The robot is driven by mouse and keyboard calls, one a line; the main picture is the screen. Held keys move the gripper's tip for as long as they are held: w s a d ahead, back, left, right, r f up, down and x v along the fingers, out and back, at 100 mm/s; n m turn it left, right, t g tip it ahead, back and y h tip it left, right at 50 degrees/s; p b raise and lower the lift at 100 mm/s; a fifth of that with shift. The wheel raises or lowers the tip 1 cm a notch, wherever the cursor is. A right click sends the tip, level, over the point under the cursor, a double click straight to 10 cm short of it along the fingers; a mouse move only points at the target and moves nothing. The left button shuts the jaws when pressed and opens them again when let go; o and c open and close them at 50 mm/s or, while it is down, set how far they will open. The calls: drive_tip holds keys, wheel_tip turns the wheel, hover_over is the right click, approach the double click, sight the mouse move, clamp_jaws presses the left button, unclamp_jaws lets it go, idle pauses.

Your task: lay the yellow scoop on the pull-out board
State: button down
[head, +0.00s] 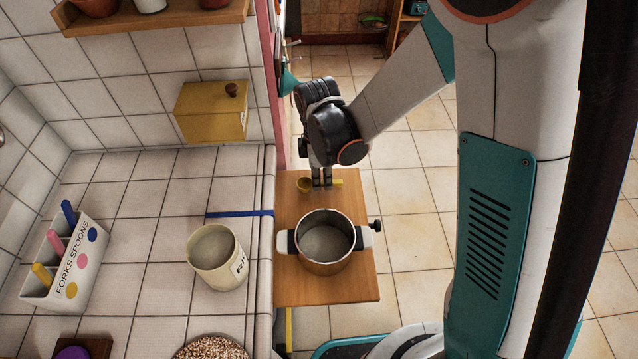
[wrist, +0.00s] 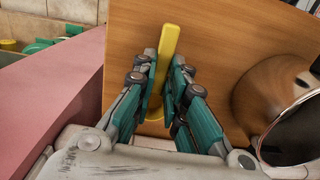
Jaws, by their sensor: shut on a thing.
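The yellow scoop (head: 304,184) is at the far end of the wooden pull-out board (head: 350,285), its round bowl to the left and its handle to the right in the head view. My gripper (head: 322,187) is shut on the scoop's handle, pointing down at the board. In the wrist view the yellow handle (wrist: 165,60) runs between the two fingers (wrist: 163,90), over the wood of the board (wrist: 215,50). The bowl is mostly hidden low between the fingers. The scoop is at or just above the board; I cannot tell whether it touches.
A metal pot (head: 325,242) with white side grips stands on the board, close to my gripper. A cream canister (head: 216,256), a blue strip (head: 238,214) and a cutlery holder (head: 65,260) are on the tiled counter. A pink post (wrist: 60,95) stands close beside my gripper.

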drive_tip(key=shift+f, duration=0.6)
drive_tip(key=shift+r, duration=0.1)
drive_tip(key=c, duration=1.6)
unclamp_jaws()
wheel_tip(320, 180, up, 12)
drive_tip(key=p, duration=0.4)
drive_tip(key=shift+a+p, duration=0.25)
drive_tip(key=shift+p, duration=0.05)
